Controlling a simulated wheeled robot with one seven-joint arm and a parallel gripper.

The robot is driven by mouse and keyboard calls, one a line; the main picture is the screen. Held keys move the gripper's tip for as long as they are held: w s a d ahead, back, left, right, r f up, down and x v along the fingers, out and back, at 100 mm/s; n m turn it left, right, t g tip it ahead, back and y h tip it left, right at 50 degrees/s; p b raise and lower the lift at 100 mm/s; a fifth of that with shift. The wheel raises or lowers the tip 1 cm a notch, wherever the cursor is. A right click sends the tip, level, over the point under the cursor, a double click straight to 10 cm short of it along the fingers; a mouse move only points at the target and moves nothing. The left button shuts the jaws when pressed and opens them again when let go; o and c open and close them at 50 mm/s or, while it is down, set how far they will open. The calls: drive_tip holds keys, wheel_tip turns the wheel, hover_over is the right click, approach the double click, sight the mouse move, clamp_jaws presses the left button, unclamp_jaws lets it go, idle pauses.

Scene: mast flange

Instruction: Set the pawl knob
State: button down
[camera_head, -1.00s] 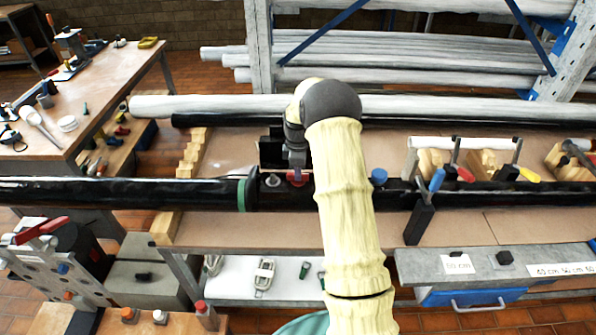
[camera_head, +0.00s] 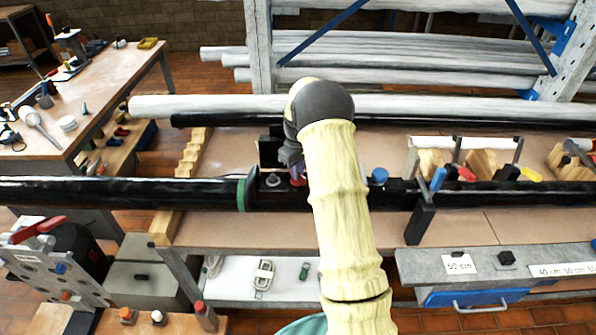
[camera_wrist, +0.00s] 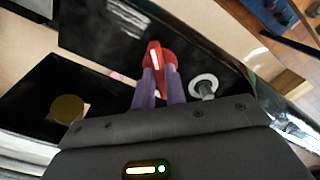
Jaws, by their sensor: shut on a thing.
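The pawl knob is a red knob (camera_wrist: 157,58) with a white stripe on its top. It sits on the black mast in the wrist view, and the stripe points nearly up the picture. My gripper (camera_wrist: 158,82) has its two purple fingers closed on the knob's near part. In the head view the knob (camera_head: 298,182) shows as a small red patch under my gripper (camera_head: 296,168), partly hidden by my fingers and arm. The black mast (camera_head: 120,192) lies across the bench, with a green band left of the knob.
A silver round fitting (camera_wrist: 204,86) is close beside the knob; it also shows in the head view (camera_head: 273,181). A blue knob (camera_head: 379,176) stands to the right on the mast. A blue-handled clamp (camera_head: 424,215) stands farther right. A black plate with a yellow disc (camera_wrist: 68,108) is nearby.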

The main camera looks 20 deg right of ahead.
drive_tip(key=m, duration=0.4)
drive_tip(key=shift+r+m, duration=0.1)
drive_tip(key=shift+m, duration=2.2)
drive_tip(key=c, duration=1.4)
unclamp_jaws()
drive_tip(key=shift+c, duration=0.2)
wheel_tip(320, 180, up, 17)
drive_tip(key=b, duration=0.2)
drive_tip(key=shift+r+b, duration=0.2)
drive_tip(key=shift+b, duration=0.15)
